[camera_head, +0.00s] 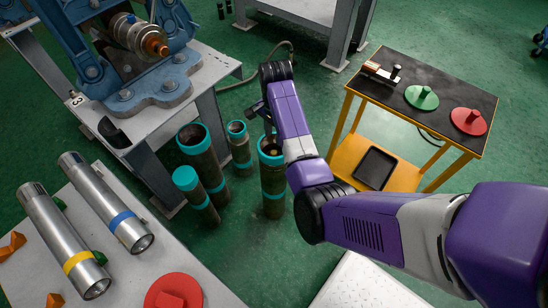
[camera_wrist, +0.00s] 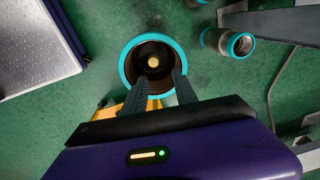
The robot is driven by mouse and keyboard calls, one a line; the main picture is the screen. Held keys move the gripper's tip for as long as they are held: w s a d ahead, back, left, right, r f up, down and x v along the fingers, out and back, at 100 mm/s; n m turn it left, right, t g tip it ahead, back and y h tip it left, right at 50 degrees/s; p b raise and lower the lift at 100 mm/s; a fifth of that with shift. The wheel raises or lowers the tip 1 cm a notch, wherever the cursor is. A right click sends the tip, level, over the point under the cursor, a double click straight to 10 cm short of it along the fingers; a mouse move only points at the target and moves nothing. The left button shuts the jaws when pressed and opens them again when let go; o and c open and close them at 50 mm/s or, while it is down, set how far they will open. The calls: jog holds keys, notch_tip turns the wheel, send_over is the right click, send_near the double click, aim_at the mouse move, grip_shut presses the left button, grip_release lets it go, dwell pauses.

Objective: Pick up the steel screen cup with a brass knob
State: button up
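A brass knob (camera_wrist: 153,61) shows in the wrist view, centred inside the dark mouth of an upright pipe (camera_wrist: 127,68) with a teal rim. The knob shows small in the head view (camera_head: 273,152), inside the same pipe (camera_head: 272,184). The steel cup body under the knob is too dark to make out. My gripper (camera_wrist: 160,75) is open and empty. Its two fingers are apart and overlap the near side of the pipe mouth in the wrist view. In the head view my gripper (camera_head: 259,110) is above the pipes, and its fingers are hard to make out.
Several other teal-rimmed pipes (camera_head: 203,165) stand close on the left. A yellow cart (camera_head: 345,125) with green and red knobbed discs (camera_head: 421,97) stands right. A table (camera_head: 150,258) with two steel cylinders (camera_head: 100,200) is front left.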

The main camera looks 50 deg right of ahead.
aim_at(274, 152)
jog(key=shift+s+a+g, duration=0.3)
jog(key=shift+s, duration=0.15)
jog(key=shift+s+f+m, duration=0.1)
jog(key=shift+f+m, duration=0.1)
jog(key=shift+m, duration=0.1)
jog(key=f+b, duration=0.1)
jog(key=f, duration=0.6)
jog(key=shift+w+a+f+b, duration=0.15)
jog(key=shift+w+b, duration=0.05)
jog(key=shift+b, duration=0.2)
jog(key=shift+c, duration=0.2)
grip_shut()
dwell(0.3)
